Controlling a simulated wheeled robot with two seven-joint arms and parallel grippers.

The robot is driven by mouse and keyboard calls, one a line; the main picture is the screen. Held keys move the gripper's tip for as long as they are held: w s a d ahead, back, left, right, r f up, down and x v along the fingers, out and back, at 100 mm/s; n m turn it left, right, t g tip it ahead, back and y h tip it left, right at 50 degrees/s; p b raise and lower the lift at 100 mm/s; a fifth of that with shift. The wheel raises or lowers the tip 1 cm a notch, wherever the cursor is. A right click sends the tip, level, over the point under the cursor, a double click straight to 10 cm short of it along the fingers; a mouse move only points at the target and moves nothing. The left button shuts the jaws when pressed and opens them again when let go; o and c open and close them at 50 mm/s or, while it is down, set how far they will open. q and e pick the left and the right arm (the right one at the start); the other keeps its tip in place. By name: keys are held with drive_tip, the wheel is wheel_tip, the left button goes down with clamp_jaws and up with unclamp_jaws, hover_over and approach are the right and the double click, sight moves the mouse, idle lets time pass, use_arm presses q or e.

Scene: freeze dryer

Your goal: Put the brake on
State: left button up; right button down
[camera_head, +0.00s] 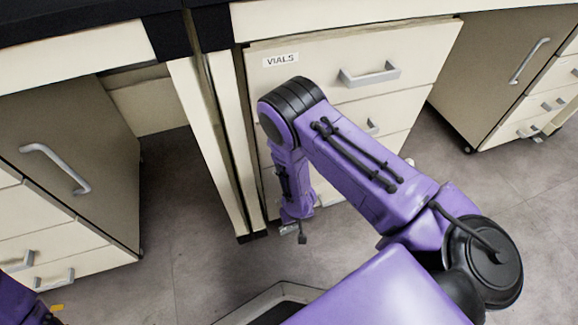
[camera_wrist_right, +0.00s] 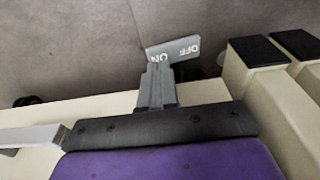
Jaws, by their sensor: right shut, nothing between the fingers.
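The brake is a grey tab (camera_wrist_right: 172,50) marked OFF and ON, in the right wrist view just beyond my fingertips. The OFF and ON letters read upside down there. My right gripper (camera_wrist_right: 158,72) is shut and empty, with its tips at the near edge of the tab by the ON mark; I cannot tell whether they touch it. In the head view my right arm reaches down in front of the VIALS drawer cabinet (camera_head: 350,100), with the right gripper (camera_head: 294,228) low by its bottom edge. I cannot make out the brake there.
Table legs (camera_head: 222,150) stand just left of my right gripper; their dark feet (camera_wrist_right: 258,50) show in the wrist view. A drawer handle (camera_wrist_right: 30,137) is close at the left of that view. Another cabinet (camera_head: 75,160) stands at left. The floor (camera_head: 190,215) between is open.

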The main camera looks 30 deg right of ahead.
use_arm(q)
drive_tip(key=shift+f+b, duration=0.9)
drive_tip(key=shift+b, duration=0.05)
use_arm(e)
drive_tip(key=shift+f, duration=1.3)
drive_tip(key=shift+r+p, duration=0.55)
drive_tip(key=shift+r, duration=0.15)
wheel_tip(320, 180, up, 6)
drive_tip(key=p, duration=0.5)
drive_tip(key=shift+f, duration=0.25)
drive_tip(key=shift+r+p, duration=0.45)
drive_tip(key=shift+p, duration=0.2)
use_arm(q)
wheel_tip(320, 180, up, 7)
drive_tip(key=w+n+t+y, duration=0.1)
drive_tip(key=w+n+t, duration=0.1)
drive_tip(key=shift+w+a+y, duration=0.3)
drive_tip(key=shift+w+a, duration=0.05)
drive_tip(key=shift+w, duration=0.05)
use_arm(e)
drive_tip(key=shift+s+f, duration=0.1)
